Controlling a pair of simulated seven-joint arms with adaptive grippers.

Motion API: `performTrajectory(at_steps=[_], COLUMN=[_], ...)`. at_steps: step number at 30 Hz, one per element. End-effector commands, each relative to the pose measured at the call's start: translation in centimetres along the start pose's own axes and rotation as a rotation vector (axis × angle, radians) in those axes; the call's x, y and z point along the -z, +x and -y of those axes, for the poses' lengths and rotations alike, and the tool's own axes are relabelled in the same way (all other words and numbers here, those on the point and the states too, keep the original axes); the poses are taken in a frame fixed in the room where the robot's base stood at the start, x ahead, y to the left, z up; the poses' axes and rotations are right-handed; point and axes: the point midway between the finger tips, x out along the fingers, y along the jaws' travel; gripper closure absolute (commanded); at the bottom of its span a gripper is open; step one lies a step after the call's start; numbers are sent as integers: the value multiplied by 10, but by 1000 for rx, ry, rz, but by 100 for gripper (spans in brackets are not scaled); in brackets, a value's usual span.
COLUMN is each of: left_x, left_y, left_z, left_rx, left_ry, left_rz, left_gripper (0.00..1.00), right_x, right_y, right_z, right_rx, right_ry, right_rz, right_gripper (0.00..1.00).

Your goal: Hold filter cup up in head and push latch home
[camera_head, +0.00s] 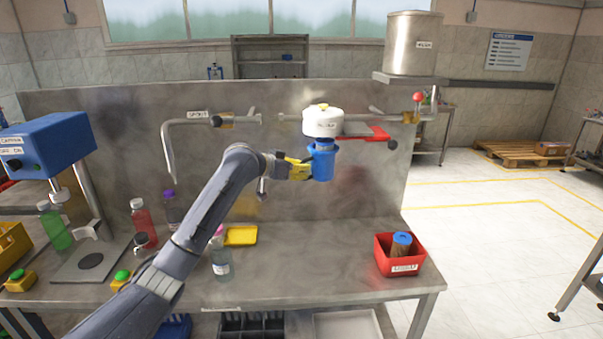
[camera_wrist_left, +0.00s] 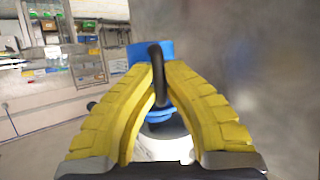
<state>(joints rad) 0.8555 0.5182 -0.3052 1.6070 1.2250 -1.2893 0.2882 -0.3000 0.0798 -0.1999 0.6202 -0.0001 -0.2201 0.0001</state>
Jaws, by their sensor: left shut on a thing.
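The blue filter cup (camera_head: 323,165) is upright directly under the white head (camera_head: 322,124) on the back panel. Its top meets the head's underside in the picture; I cannot tell whether it is fully seated. My left gripper (camera_head: 309,168) has yellow fingers and comes to the cup from the left. In the left wrist view the gripper (camera_wrist_left: 158,65) is shut on the cup's dark handle (camera_wrist_left: 157,75), with the blue cup (camera_wrist_left: 136,52) behind. The red latch (camera_head: 378,134) sticks out to the right of the head. My right gripper is not in view.
A spout pipe (camera_head: 168,145) is left of my arm. A steel tank (camera_head: 412,45) stands on a shelf at upper right. On the bench (camera_head: 325,270) are bottles, a yellow tray (camera_head: 241,236) and a red bin (camera_head: 384,262) with a blue-topped item. The bench's middle right is clear.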

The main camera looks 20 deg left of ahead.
Motion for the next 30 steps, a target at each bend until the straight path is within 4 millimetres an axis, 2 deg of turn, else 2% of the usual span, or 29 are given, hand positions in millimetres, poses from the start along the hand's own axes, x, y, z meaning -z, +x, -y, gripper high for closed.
performTrajectory(at_steps=[15,30], left_x=[12,36], left_y=[13,2], left_z=[19,19], left_rx=[-1,0], left_ry=[-2,0], left_rz=[-2,-3], left_gripper=[100,100], right_x=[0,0], right_y=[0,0], right_z=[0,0], right_rx=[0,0], right_ry=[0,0], right_rz=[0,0], right_gripper=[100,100])
